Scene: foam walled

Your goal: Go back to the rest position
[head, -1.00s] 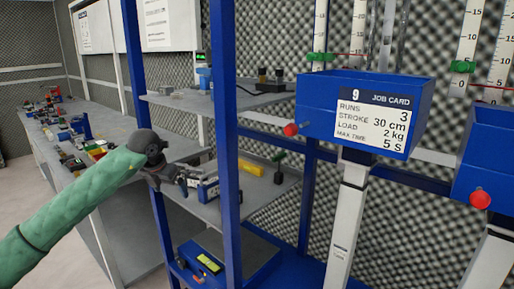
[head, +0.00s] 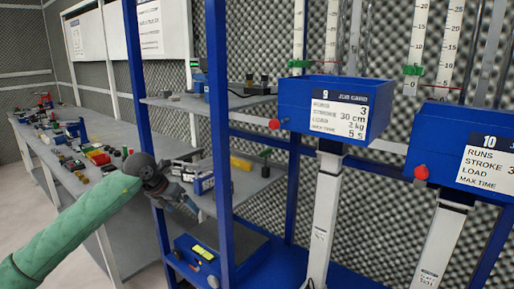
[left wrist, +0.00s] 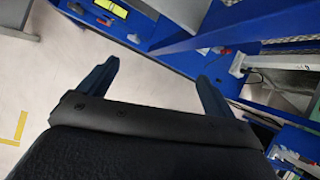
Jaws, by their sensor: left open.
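My left arm, in a green sleeve, comes in from the left in the head view. Its gripper (head: 187,202) hangs in front of the blue rack, pointing down and to the right. In the left wrist view the two dark fingers (left wrist: 150,85) are spread wide with nothing between them. Pale floor and the blue base of the rack show beyond them. My right gripper is not in either view.
A blue rack post (head: 217,130) stands just right of my left gripper. Shelves with small items (head: 232,180) lie behind it. A cluttered grey bench (head: 100,160) runs along the left. Blue job-card boxes (head: 335,105) stand on the right. Pale floor (head: 45,200) is clear at left.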

